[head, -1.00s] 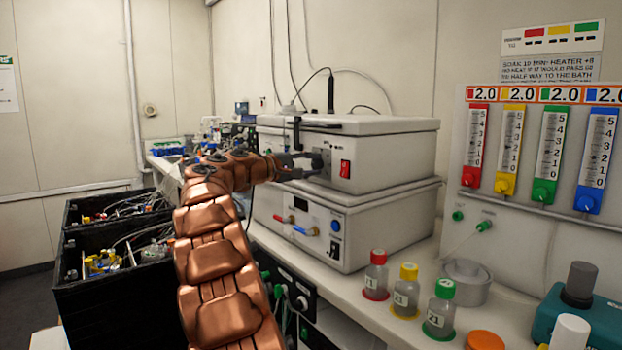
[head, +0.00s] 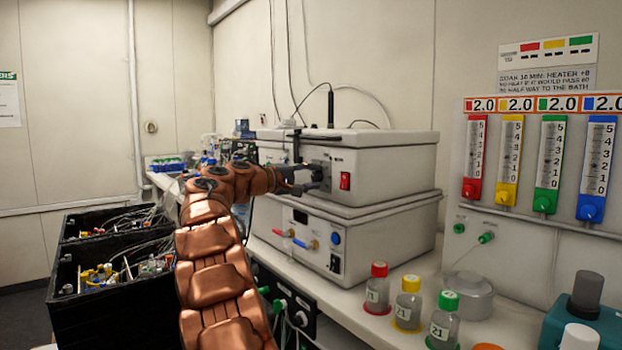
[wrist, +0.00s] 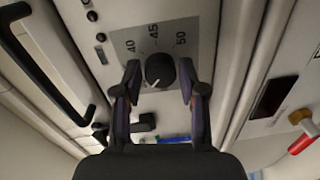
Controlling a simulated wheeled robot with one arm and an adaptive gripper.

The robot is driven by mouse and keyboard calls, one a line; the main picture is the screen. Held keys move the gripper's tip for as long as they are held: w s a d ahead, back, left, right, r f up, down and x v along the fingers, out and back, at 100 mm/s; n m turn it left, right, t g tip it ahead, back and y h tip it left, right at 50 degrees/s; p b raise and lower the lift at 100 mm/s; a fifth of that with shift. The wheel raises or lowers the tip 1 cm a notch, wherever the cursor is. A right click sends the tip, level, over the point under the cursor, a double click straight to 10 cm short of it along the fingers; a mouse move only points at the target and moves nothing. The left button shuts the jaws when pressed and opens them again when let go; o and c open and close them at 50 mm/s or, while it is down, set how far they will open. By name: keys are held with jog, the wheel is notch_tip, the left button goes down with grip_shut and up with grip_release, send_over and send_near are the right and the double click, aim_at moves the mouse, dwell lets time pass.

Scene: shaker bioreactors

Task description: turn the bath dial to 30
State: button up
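The bath dial (wrist: 160,70) is a round black knob on a grey scale plate (wrist: 190,22) with the numbers 40, 45 and 50 readable. Its white mark points down and left in the wrist view; the number it points to is hidden or outside what I can read. My gripper (wrist: 160,77) is open, with one dark finger on each side of the knob and a small gap showing on both sides. In the head view my gripper (head: 312,180) is at the front panel of the upper white bath (head: 395,165), and it hides the dial there.
A red switch (head: 344,181) sits just right of the gripper. Below is a second white unit (head: 375,240) with red and blue levers. Capped bottles (head: 408,305) stand on the bench at front right. A black handle (wrist: 45,70) is left in the wrist view.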

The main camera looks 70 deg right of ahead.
jog(key=shift+o, duration=1.3)
jog(key=v, duration=1.2)
jog(key=shift+f, duration=0.1)
